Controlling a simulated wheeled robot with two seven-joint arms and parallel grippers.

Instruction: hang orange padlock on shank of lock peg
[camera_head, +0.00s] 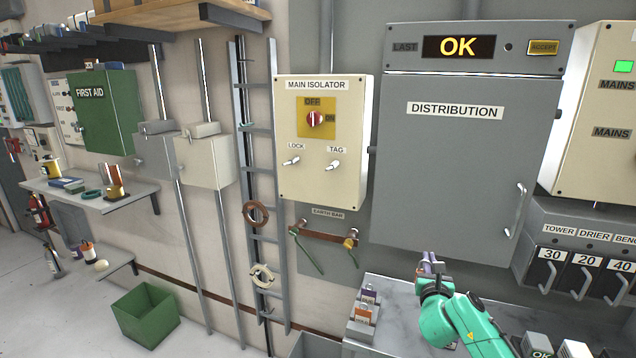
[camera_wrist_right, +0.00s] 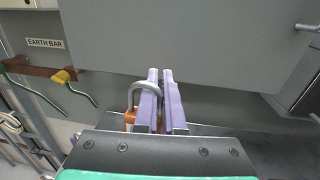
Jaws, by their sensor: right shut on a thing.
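My right gripper (camera_head: 430,264) is in front of the lower part of the grey distribution cabinet. In the right wrist view its two purple fingers (camera_wrist_right: 160,98) are nearly together, shut on the orange padlock. The padlock's grey shackle (camera_wrist_right: 143,88) loops up at the left finger, with one leg between the fingers. Its orange body (camera_wrist_right: 130,119) shows low on the left, mostly hidden by the finger and gripper housing. The lock peg (camera_head: 291,161) sticks out under the LOCK label on the cream main isolator box (camera_head: 322,187), up and left of the gripper. Its shank is bare. My left gripper is out of view.
A similar tag peg (camera_head: 334,165) is right of the lock peg, below the red isolator knob (camera_head: 314,119). The earth bar (camera_head: 328,236) with green cables is beneath the box. Small labelled items (camera_head: 363,314) stand on the grey bench. The cabinet handle (camera_head: 516,211) protrudes at right.

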